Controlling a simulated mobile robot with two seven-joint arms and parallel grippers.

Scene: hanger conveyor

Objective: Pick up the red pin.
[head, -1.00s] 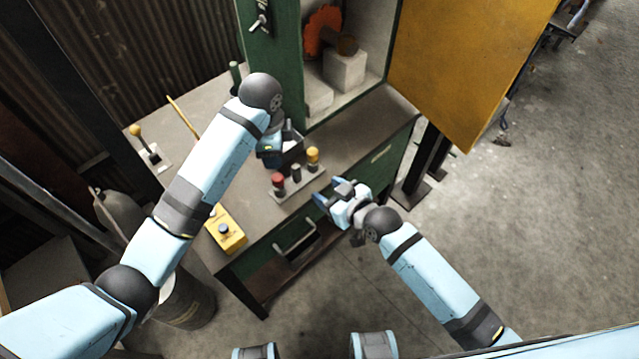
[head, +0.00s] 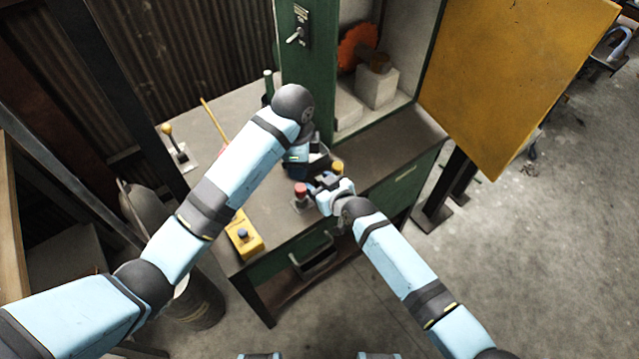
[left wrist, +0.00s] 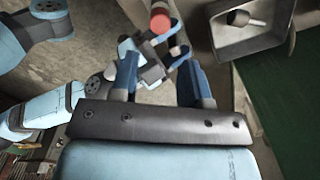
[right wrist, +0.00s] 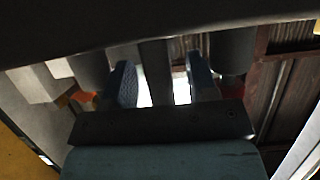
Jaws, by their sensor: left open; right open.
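The red pin (head: 300,190) stands on the bench near its front edge. Its round red top (left wrist: 160,18) shows at the top of the left wrist view. My right gripper (head: 317,186) is open, low, just right of the red pin in the head view. In the right wrist view a grey post (right wrist: 154,70) shows between its fingers (right wrist: 163,82); I cannot tell which pin it is. My left gripper (left wrist: 158,58) is open above the bench, mostly hidden behind its arm in the head view. My right gripper shows between and beyond its fingers.
The yellow pin (head: 337,167) stands right beside my right gripper. A grey tray (left wrist: 287,42) holding a metal part is close to my left gripper. A yellow button box (head: 246,242) sits at the bench's front left. A green cabinet (head: 302,75) with an open yellow door (head: 515,75) stands behind.

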